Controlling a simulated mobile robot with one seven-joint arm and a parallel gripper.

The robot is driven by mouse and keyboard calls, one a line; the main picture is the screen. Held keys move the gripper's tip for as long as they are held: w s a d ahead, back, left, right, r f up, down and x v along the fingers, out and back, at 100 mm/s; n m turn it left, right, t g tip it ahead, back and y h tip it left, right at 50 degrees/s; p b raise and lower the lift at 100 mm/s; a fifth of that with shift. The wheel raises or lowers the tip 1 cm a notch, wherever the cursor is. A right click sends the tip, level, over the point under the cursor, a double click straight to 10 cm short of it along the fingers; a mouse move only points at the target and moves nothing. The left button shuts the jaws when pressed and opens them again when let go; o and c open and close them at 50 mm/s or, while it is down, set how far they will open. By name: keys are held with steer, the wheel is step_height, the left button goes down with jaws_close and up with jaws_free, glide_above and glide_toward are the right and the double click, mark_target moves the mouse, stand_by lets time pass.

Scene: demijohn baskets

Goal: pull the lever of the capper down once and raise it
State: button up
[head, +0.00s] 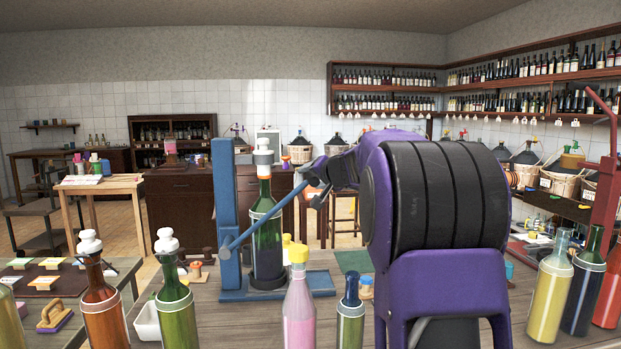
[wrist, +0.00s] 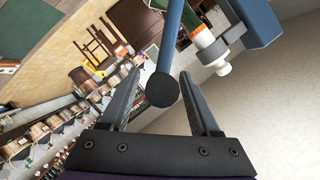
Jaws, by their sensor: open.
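The blue capper (head: 226,190) stands on the table with a green bottle (head: 267,240) upright on its base, under a white capping head (head: 263,152). Its blue lever (head: 262,222) slants up to the right from a low pivot on the column. My gripper (head: 316,192) is at the lever's upper end, partly hidden behind my purple arm. In the wrist view, my gripper (wrist: 160,74) is open, and the lever's dark round end (wrist: 162,90) shows between its two fingers, with gaps on both sides. Whether a finger touches the lever cannot be told.
A pink bottle with a yellow top (head: 299,308) and a small dark bottle (head: 350,312) stand in front of the capper. White-topped bottles (head: 177,305) stand at the left front. More bottles (head: 551,290) and a red stand (head: 606,190) are at the right.

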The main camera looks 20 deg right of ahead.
jaws_close()
stand_by(1.4)
